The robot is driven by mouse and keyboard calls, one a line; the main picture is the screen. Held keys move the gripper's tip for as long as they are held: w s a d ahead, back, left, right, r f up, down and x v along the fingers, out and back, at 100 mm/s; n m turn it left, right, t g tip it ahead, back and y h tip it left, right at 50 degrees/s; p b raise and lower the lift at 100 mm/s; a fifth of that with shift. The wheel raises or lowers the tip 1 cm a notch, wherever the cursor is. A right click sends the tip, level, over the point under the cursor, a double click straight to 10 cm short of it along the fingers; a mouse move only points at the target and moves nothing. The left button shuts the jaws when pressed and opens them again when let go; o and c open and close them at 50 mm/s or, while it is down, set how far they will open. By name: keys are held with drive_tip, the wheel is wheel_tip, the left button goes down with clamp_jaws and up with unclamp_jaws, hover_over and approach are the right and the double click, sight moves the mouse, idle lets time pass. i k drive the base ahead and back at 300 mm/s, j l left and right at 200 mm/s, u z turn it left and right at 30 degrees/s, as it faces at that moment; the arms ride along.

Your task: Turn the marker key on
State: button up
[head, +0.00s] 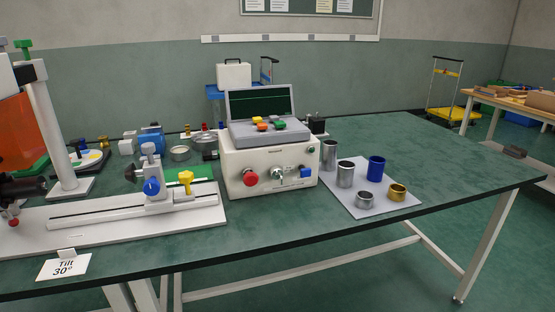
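A cream control box (232,160) stands on the green table near the middle of the head view. Its front carries a red round knob (250,177) at left, a silver key-like switch (279,175) in the middle and a blue part (306,172) at right. The silver switch is the likeliest marker key, but its label is unreadable and I cannot tell its on or off position. A grey console with an open dark screen (261,103) and coloured buttons sits on top of the box. I cannot make out my gripper in this view.
A white rail fixture (100,229) with a blue knob and yellow clamp lies left of the box. Metal, blue and brass cups stand on a pale mat (375,205) at right. The table's right end is clear.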

sight(279, 176)
drive_tip(key=i+j, duration=0.2)
drive_tip(key=j, duration=0.2)
drive_tip(key=i+j+z, duration=0.1)
drive_tip(key=j, duration=0.25)
drive_tip(key=i+j, duration=0.3)
drive_tip(key=j+z, duration=0.05)
drive_tip(key=j, duration=0.05)
